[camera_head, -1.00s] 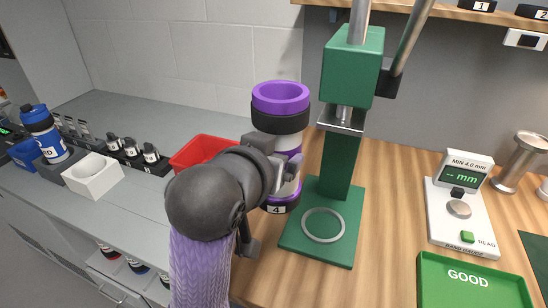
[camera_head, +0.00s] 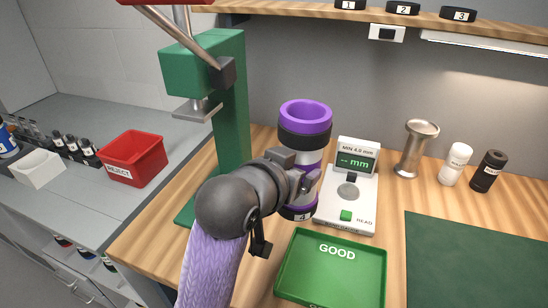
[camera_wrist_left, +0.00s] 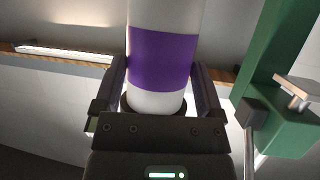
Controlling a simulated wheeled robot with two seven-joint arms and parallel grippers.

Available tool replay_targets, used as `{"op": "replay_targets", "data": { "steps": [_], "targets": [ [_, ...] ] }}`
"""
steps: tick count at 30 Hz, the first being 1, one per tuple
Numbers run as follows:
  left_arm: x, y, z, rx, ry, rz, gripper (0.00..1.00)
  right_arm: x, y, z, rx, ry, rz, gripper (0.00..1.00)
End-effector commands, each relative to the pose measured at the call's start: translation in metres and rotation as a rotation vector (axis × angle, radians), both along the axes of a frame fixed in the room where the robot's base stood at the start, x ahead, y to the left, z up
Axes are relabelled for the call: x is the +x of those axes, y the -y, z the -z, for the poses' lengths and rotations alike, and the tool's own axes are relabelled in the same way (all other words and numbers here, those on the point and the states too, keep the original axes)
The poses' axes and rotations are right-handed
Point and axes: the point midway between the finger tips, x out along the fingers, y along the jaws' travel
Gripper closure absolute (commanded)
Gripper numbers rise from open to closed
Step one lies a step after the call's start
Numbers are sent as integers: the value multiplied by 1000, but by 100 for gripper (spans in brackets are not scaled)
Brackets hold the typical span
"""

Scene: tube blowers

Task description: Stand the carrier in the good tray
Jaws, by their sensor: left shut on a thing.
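The carrier (camera_head: 305,128) is a white cylinder with purple and black end rings and a "4" tag at its lower end. It is upright in my left gripper (camera_head: 305,180), which is shut around its middle. In the left wrist view the carrier (camera_wrist_left: 163,60) shows its purple band between the two fingers (camera_wrist_left: 163,88). The good tray (camera_head: 333,272) is green and empty, marked GOOD, at the front of the wooden bench. The carrier is behind and slightly left of it, its lower end partly hidden by my gripper. My right gripper is out of view.
The green press (camera_head: 235,110) stands left of the carrier. The band gauge (camera_head: 346,200) is just right of it, its display showing "-- mm". A red reject bin (camera_head: 133,158) sits at left. A metal funnel-topped stand (camera_head: 413,148), two bottles and a dark green mat (camera_head: 470,265) are at right.

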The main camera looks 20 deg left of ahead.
Motion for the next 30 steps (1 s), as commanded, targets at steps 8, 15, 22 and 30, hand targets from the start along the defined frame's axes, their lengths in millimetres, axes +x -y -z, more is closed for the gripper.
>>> {"op": "replay_targets", "data": {
  "steps": [8,15,22,30],
  "targets": [
    [19,54,29,-9,-11,250,82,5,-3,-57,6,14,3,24],
    [-2,87,88,-18,-10,357,83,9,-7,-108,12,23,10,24],
    [-19,89,120,-15,-2,343,83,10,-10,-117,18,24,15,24],
    [-19,89,145,-16,-1,340,83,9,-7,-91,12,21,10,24]
  ]
}}
